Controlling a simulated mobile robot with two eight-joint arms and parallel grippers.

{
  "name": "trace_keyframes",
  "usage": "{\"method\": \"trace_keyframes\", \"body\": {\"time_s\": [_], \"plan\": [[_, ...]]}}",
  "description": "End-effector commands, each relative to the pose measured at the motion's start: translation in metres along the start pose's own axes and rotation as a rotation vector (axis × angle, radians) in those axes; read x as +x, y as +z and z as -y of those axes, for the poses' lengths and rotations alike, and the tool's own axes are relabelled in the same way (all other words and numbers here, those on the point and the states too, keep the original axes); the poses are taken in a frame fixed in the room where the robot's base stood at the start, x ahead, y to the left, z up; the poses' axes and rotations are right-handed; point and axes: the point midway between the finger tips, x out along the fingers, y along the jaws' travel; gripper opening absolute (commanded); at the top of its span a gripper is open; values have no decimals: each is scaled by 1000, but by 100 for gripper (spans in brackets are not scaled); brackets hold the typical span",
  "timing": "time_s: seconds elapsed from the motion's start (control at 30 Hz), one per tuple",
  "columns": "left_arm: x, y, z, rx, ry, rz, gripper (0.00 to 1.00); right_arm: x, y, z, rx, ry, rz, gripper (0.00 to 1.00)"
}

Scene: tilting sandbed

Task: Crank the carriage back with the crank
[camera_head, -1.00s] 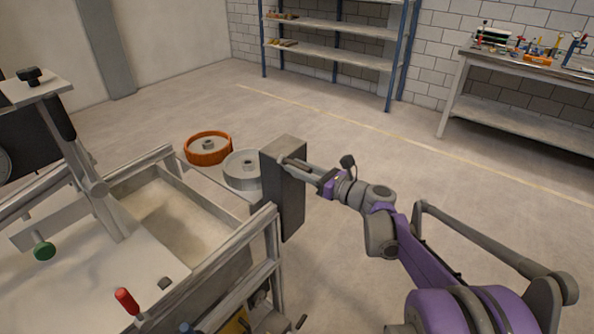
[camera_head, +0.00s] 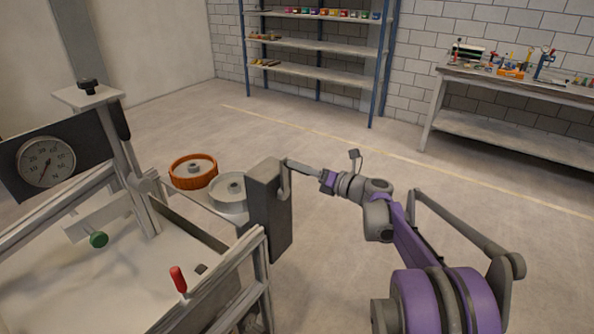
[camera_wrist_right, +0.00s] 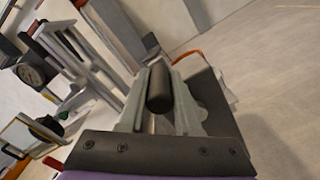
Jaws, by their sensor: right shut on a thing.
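A dark grey box (camera_head: 268,210) stands at the sandbed's right end. The crank's grey arm (camera_head: 285,182) is on its right face. My right gripper (camera_head: 296,165) is at the upper end of the crank arm. In the right wrist view the dark cylindrical crank handle (camera_wrist_right: 159,88) lies between its two fingers, which are shut on it. My left gripper is not in view.
A dial gauge (camera_head: 46,161) is at the far left. Shelves (camera_head: 315,50) and a workbench (camera_head: 515,85) stand at the back wall. The floor between is clear.

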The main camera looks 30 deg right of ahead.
Motion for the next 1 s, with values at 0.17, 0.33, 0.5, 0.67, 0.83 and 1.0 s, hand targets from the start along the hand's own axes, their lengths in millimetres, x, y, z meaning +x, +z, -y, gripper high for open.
{"method": "trace_keyframes", "body": {"time_s": [0.17,0.33,0.5,0.67,0.83,1.0], "plan": [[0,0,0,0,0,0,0,0,3,4,-3,-4,2,0],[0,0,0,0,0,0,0,-1,3,5,-4,-5,2,0],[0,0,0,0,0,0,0,-1,3,5,-5,-6,2,0],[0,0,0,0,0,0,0,-1,3,5,-5,-6,1,48],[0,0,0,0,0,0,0,0,3,4,-4,-4,0,62],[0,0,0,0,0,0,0,0,2,4,-4,-3,0,62]]}}
